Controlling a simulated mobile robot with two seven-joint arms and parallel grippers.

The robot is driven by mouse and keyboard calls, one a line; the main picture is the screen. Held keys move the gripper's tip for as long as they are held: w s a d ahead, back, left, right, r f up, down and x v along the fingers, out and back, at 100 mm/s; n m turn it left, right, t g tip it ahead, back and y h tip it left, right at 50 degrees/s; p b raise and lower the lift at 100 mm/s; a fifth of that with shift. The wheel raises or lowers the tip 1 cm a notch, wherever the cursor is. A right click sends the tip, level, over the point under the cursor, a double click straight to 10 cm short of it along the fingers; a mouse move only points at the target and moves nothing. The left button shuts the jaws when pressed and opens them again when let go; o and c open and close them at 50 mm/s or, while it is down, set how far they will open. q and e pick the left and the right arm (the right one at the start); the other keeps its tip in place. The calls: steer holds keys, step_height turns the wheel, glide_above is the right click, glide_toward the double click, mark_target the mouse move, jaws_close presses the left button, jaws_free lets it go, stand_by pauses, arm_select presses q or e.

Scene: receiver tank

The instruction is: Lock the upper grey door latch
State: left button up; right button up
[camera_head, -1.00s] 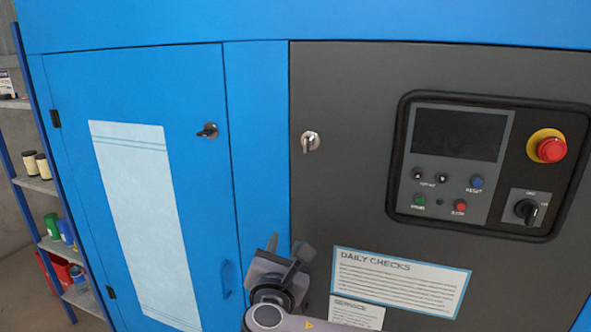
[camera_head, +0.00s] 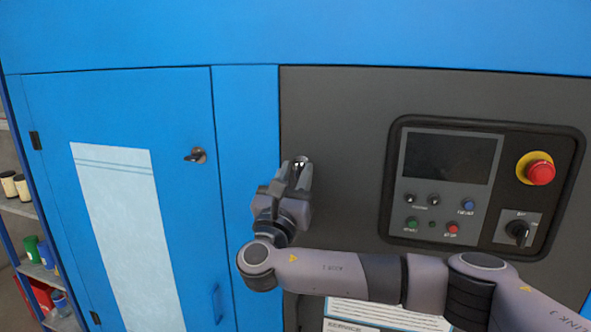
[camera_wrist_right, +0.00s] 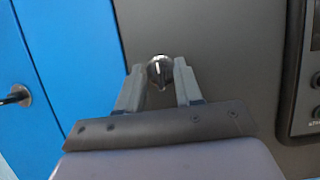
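The upper grey door latch (camera_head: 301,161) is a small metallic knob with a dark handle on the grey door, near its left edge. It is partly hidden behind my right gripper in the head view. In the right wrist view the latch (camera_wrist_right: 160,72) lies between the fingertips, its handle pointing roughly straight down. My right gripper (camera_head: 292,176) is open around the latch; the fingers (camera_wrist_right: 158,78) stand on either side of it with gaps. I cannot tell how deep they reach. My left gripper is not in view.
A second, black-handled latch (camera_head: 196,156) is on the blue door to the left. A control panel (camera_head: 482,185) with a red emergency button (camera_head: 540,173) is on the right. Shelves (camera_head: 30,205) stand at the far left. My right arm crosses the lower door.

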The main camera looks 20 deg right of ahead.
steer(key=shift+w+d, duration=0.2)
